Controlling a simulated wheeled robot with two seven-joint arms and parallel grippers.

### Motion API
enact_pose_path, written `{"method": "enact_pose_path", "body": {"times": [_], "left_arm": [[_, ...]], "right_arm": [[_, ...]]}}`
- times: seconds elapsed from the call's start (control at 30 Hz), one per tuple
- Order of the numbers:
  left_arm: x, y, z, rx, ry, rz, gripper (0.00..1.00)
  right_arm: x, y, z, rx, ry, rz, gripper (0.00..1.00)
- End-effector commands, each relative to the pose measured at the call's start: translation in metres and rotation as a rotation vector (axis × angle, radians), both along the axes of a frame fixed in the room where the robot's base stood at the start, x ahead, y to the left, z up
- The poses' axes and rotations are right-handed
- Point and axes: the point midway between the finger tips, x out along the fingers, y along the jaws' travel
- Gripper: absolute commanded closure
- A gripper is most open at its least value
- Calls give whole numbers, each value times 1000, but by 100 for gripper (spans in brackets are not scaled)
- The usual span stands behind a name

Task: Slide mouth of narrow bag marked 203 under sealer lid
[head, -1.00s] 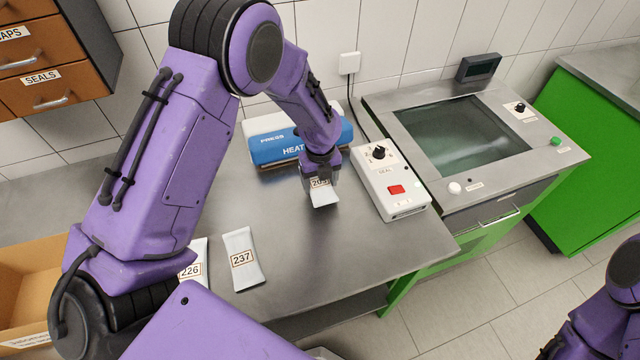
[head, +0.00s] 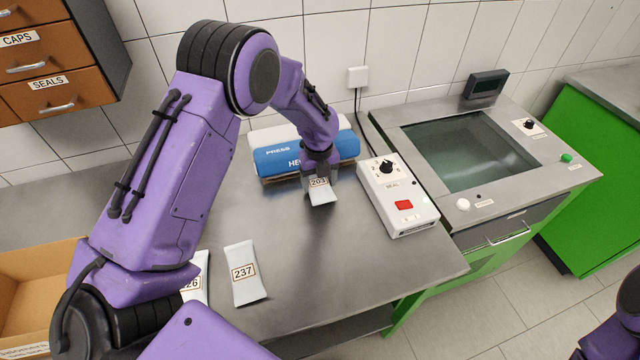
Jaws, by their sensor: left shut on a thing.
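My left gripper (head: 319,180) is shut on the narrow white bag marked 203 (head: 322,194). The bag's label and lower end show below the fingers, and its upper part is hidden by the gripper. The sealer (head: 275,162), with a blue lid marked PRESS and HE, stands at the back of the steel table. My left wrist covers the right part of the sealer's front. I cannot tell whether the bag touches the sealer or how wide the gap under the lid is. My right arm shows at the lower right edge, but its gripper is out of view.
Bag 237 (head: 244,273) and a partly covered bag (head: 199,270) lie on the table (head: 370,270). A control box (head: 398,198) marked SEAL stands right of the sealer. Beyond it is a bench with a glass window (head: 470,150). A cardboard box (head: 40,255) is at left.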

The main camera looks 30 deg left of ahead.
Motion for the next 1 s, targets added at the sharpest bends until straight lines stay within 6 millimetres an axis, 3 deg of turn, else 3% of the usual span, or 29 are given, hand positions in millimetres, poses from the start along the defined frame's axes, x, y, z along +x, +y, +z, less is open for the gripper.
{"method": "enact_pose_path", "body": {"times": [0.4, 0.43, 0.5, 0.53, 0.83, 1.0], "left_arm": [[3, 3, 0, 1, -1, 1, 73], [3, 3, 0, 1, -1, 1, 27], [3, 3, 0, 1, -1, 1, 4], [3, 3, 0, 1, -1, 1, 1], [3, 3, 3, 1, -1, 1, 1], [4, 3, 33, 0, -6, 2, 1]], "right_arm": [[0, 0, 0, 0, 0, 0, 57], [0, 0, 0, 0, 0, 0, 57], [0, 0, 0, 0, 0, 0, 57], [0, 0, 0, 0, 0, 0, 57], [0, 0, -2, 0, 0, 0, 57], [0, 0, -12, 0, 0, 0, 57]]}}
